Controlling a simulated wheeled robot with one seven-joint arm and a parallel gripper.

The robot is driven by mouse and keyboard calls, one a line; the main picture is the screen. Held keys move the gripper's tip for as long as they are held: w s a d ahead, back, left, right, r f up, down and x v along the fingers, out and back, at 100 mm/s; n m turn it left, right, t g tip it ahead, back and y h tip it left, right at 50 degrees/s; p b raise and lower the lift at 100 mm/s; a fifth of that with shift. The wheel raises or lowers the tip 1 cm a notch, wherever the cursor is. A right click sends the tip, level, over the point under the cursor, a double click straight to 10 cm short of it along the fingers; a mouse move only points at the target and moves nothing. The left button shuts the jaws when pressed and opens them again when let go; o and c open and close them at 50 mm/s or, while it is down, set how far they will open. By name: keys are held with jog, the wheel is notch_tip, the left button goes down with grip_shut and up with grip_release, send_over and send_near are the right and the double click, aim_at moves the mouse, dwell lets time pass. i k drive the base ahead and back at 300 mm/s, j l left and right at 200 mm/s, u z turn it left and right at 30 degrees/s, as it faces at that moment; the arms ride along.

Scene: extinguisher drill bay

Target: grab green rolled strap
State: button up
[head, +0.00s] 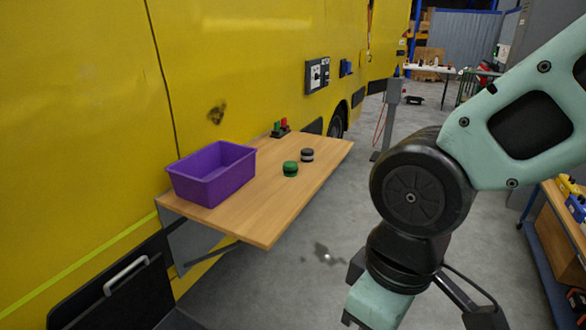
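The green rolled strap (290,169) is a small squat roll with a dark band. It sits on the wooden fold-out shelf (263,229) to the right of the purple bin. My arm comes in from the right of the head view and hangs in front of the shelf, over the floor. My gripper is cut off below the bottom edge of the view, so its fingers are not visible. My arm is apart from the strap and to its right.
A purple bin (210,180) stands on the shelf's left part. A black and white roll (307,155) sits just behind the strap. A small block with red and green tops (280,128) is at the back. The yellow vehicle wall (230,60) borders the shelf.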

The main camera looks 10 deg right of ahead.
aim_at(291, 167)
jog(key=i+j, duration=0.15)
jog(key=i, duration=0.25)
jog(key=i+j+z, duration=0.1)
jog(key=i, duration=0.3)
jog(key=i+j, duration=0.25)
jog(key=i, duration=0.1)
